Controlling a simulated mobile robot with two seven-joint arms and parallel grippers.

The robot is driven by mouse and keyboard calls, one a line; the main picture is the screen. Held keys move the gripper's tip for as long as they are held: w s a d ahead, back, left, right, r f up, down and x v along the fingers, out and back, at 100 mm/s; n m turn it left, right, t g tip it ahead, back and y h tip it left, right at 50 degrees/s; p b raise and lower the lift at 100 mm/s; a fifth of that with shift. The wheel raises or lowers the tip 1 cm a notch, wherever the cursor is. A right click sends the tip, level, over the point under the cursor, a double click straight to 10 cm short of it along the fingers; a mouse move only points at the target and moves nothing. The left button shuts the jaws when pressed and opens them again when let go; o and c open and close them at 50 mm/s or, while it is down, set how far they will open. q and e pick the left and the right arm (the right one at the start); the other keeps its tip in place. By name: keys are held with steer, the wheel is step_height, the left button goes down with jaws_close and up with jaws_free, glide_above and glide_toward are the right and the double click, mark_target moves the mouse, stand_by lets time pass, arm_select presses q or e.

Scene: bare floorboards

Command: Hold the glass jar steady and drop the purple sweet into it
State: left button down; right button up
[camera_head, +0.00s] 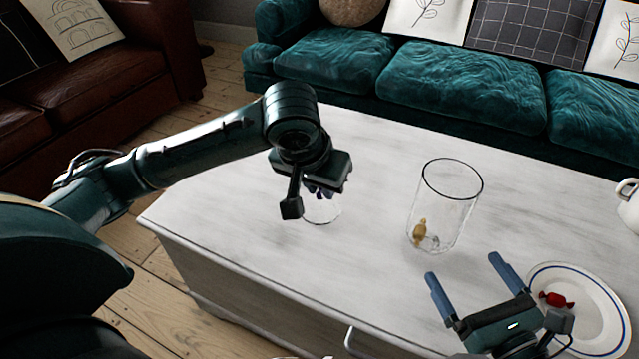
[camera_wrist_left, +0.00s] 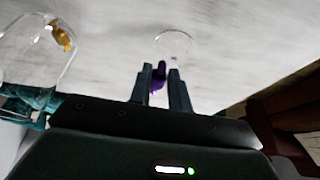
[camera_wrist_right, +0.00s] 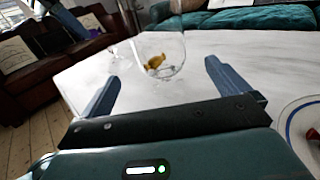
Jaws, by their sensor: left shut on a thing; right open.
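The clear glass jar (camera_head: 462,205) stands upright and open on the white table, with a gold wrapped sweet (camera_head: 420,232) and a small clear piece inside at the bottom. My left gripper (camera_wrist_left: 158,75) is shut on the purple sweet (camera_wrist_left: 157,82), held above the table to the left of the jar. In the head view the sweet is mostly hidden by this gripper. My right gripper (camera_head: 464,266) is open and empty, in front of the jar. In the right wrist view the jar (camera_wrist_right: 176,42) shows beyond and between its spread fingers, apart from them.
A small clear glass disc (camera_head: 322,218) lies on the table below my left gripper. A blue-rimmed white plate (camera_head: 606,300) with a red sweet (camera_head: 556,300) is at the right, by my right gripper. A white jug (camera_head: 629,208) stands at the right edge. A teal sofa (camera_head: 460,85) is behind.

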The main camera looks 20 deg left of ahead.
mark_target(435, 225)
steer(key=shift+w+a+r, duration=0.15)
steer(key=shift+w+a, duration=0.15)
steer(key=shift+w, duration=0.1)
arm_select(q)
steer(key=shift+s+r+p, duration=0.1)
steer(key=shift+r+p, duration=0.2)
steer(key=shift+r, duration=0.1)
arm_select(e)
steer(key=x, duration=1)
steer(key=shift+a, duration=0.15)
steer(key=c, duration=1.3)
arm_select(q)
steer(key=w+d+r, duration=0.2)
steer(key=d+r, duration=0.4)
steer(key=d, duration=0.3)
steer(key=w+d+r, duration=0.2)
steer(key=d+r, duration=0.5)
steer(key=d, duration=0.2)
steer(key=shift+s+a+f, duration=0.1)
steer(key=shift+s+f, duration=0.05)
steer(key=shift+f, duration=1.35)
steer(key=shift+s+f, duration=0.1)
steer(key=shift+f, duration=1.35)
